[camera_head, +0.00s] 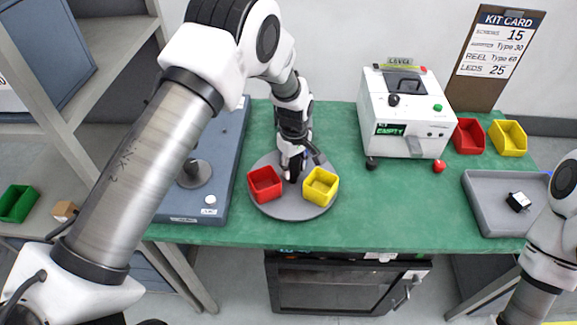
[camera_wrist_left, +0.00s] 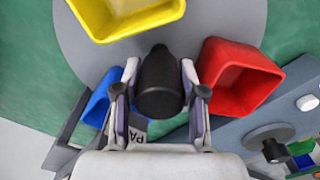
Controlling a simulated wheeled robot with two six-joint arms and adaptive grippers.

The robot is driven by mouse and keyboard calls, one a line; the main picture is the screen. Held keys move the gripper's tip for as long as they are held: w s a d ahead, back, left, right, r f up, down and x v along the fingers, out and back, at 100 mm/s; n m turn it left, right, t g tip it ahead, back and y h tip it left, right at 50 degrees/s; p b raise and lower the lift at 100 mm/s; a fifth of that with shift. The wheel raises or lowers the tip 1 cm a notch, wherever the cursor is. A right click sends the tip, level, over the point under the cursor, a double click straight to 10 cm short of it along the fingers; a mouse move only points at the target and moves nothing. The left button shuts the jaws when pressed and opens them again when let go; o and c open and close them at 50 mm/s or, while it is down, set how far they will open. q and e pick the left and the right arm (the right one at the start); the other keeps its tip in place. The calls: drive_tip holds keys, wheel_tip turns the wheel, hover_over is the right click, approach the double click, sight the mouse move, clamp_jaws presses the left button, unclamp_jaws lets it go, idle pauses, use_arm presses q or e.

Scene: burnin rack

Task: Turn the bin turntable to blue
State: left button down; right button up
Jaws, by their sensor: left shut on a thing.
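The bin turntable (camera_head: 291,210) is a round grey disc on the green bench top. A red bin (camera_head: 265,184) sits at its front left and a yellow bin (camera_head: 320,186) at its front right. The blue bin (camera_wrist_left: 99,104) shows in the left wrist view, partly covered by a finger; in the head view my arm hides it. My left gripper (camera_head: 293,168) reaches down over the disc's middle. In the left wrist view its fingers are shut on a black upright knob (camera_wrist_left: 160,82). My right gripper is out of view.
A blue-grey panel (camera_head: 235,150) with a round knob lies left of the turntable. A white tester (camera_head: 405,115) stands behind right, with red (camera_head: 468,136) and yellow (camera_head: 508,138) bins beside it. A grey tray (camera_head: 490,208) lies at right. Bench between turntable and tray is clear.

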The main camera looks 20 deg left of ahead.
use_arm(q)
drive_tip(key=shift+s+f, duration=0.3)
drive_tip(key=c, duration=0.9)
unclamp_jaws()
drive_tip(key=shift+w, duration=0.2)
drive_tip(key=shift+r, duration=0.1)
wheel_tip(320, 180, up, 12)
drive_tip(key=shift+f, duration=0.1)
drive_tip(key=shift+w, duration=0.1)
